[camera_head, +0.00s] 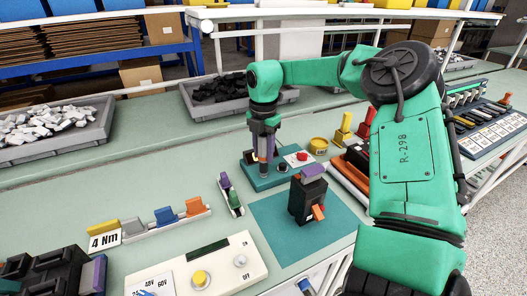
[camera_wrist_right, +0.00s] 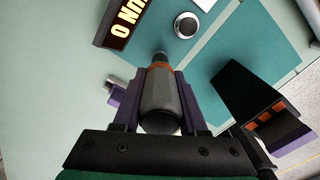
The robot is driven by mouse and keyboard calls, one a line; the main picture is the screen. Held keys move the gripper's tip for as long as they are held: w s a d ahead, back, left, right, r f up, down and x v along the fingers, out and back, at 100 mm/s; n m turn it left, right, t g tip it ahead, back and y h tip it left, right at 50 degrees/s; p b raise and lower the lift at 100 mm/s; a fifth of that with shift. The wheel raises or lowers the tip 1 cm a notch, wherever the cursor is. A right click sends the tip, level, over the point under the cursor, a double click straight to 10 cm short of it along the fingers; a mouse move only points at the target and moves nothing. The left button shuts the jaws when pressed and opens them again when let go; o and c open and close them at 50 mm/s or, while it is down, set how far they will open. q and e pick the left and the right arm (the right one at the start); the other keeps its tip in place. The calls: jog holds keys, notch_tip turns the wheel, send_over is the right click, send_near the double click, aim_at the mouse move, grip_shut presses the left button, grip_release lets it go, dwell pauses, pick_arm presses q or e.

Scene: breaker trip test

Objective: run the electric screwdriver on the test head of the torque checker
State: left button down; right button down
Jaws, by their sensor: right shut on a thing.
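My right gripper (camera_head: 264,148) is shut on the electric screwdriver (camera_head: 263,168), which is upright over the teal torque checker (camera_head: 262,183). In the right wrist view, the grey screwdriver (camera_wrist_right: 160,95) with its orange ring sits between purple fingers (camera_wrist_right: 160,115). I cannot tell whether the tip touches anything. The checker's lit display (camera_wrist_right: 122,22) is partly cut off. My left gripper (camera_head: 50,282) seems open and empty at the lower left.
A black breaker (camera_head: 307,201) with an orange lever stands on a teal mat (camera_head: 277,238), right of the checker. A white control box (camera_head: 217,262) and a rail of coloured blocks (camera_head: 165,222) are nearer. Grey bins (camera_head: 95,128) stand behind.

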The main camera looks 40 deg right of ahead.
aim_at(263, 135)
jog(key=shift+f+b, duration=0.4)
dwell(1.3)
jog(key=shift+r+p, duration=2.2)
jog(key=shift+r, duration=0.9)
jog(key=shift+f, duration=0.1)
